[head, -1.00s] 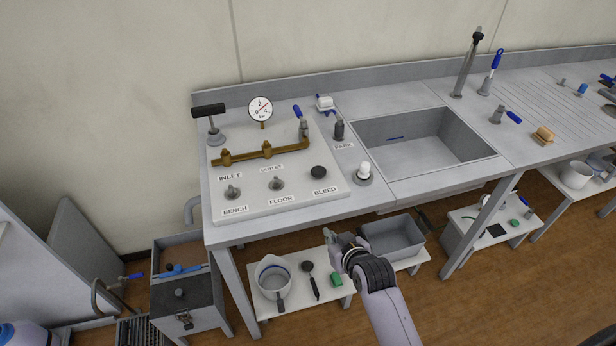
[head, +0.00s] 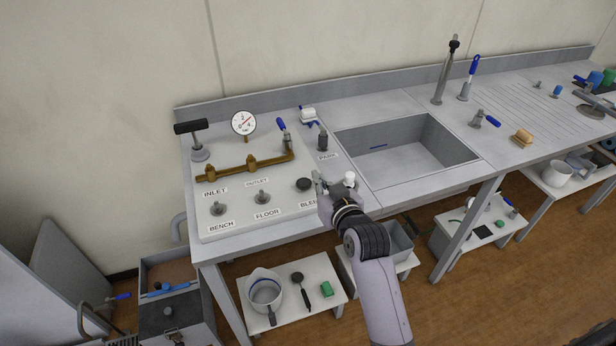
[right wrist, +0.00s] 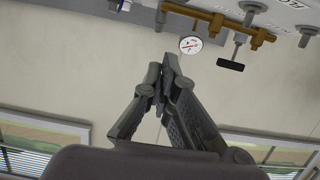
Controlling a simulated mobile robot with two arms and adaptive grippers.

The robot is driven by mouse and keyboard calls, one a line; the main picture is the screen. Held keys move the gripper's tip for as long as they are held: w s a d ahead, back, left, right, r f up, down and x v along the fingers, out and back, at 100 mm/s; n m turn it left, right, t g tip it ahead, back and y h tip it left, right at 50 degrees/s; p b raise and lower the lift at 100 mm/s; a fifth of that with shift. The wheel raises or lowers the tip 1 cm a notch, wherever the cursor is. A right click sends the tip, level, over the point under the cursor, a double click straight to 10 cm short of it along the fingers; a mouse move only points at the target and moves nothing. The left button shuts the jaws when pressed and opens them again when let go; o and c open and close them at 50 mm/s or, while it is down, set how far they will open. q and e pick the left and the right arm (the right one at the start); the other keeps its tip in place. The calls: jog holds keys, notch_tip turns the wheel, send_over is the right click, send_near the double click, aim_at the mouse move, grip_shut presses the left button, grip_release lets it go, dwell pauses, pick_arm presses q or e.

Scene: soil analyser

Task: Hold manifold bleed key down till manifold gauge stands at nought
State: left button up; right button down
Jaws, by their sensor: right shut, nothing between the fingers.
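The bleed key (head: 304,184) is a black round knob at the right front of the white manifold panel, above the partly covered BLEED label. The manifold gauge (head: 243,123) is a white round dial on a short brass stem, with a red needle lying slantwise; its exact reading is too small to tell. It also shows in the right wrist view (right wrist: 190,45). My right gripper (head: 318,183) is shut and empty, just right of the bleed key; contact cannot be made out. Its closed fingers (right wrist: 163,75) show in the right wrist view. My left gripper is out of view.
A brass pipe (head: 225,171) runs across the panel, with a black T-handle (head: 190,127) at its left and a blue lever (head: 282,126) at its right. BENCH and FLOOR knobs stand left of the bleed key. The sink (head: 458,157) lies to the right.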

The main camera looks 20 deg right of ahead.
jog(key=p, duration=0.1)
send_over(308, 187)
jog(key=f, duration=0.2)
notch_tip(308, 187, down, 3)
jog(key=shift+r+p, duration=0.1)
jog(key=shift+p, duration=0.4)
jog(key=shift+f, duration=0.65)
